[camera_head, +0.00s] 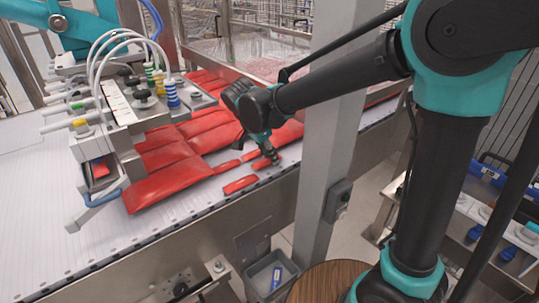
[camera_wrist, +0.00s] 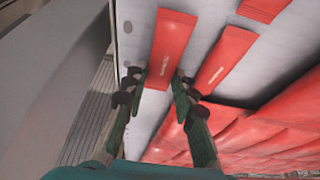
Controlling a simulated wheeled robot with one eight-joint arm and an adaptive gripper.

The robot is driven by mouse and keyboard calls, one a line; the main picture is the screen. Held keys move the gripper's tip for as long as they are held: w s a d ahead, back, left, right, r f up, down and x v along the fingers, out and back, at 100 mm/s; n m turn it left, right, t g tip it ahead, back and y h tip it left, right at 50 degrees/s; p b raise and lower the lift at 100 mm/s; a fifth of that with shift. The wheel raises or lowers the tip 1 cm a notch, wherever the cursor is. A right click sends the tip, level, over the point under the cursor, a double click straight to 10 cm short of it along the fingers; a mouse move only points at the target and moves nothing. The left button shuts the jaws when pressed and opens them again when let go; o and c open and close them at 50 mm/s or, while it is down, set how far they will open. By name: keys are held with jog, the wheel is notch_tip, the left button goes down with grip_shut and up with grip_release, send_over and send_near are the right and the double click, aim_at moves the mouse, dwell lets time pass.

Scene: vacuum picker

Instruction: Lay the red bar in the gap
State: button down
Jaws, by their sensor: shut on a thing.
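My gripper (camera_head: 272,157) is low over the near side of the white belt. In the wrist view its two fingers (camera_wrist: 158,84) stand either side of a flat red bar (camera_wrist: 172,45), shut on its near end. The bar shows in the head view (camera_head: 262,163), pointing down-left from the fingertips. It is at or just above the belt; I cannot tell whether it touches. Another small red bar (camera_head: 240,184) lies ahead along the near edge, apart from it. In the wrist view a second bar (camera_wrist: 225,58) and a third (camera_wrist: 262,10) lie to its right.
Large red packs (camera_head: 170,190) cover the belt beyond the small bars. A picker head with hoses (camera_head: 135,110) hangs at the left. A grey post (camera_head: 330,130) stands right of my gripper. The belt's metal side rail (camera_head: 200,245) runs along the near edge.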

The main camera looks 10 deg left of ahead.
aim_at(258, 164)
jog(key=c, duration=1.2)
grip_release()
jog(key=shift+f, duration=0.1)
jog(key=v, duration=1.2)
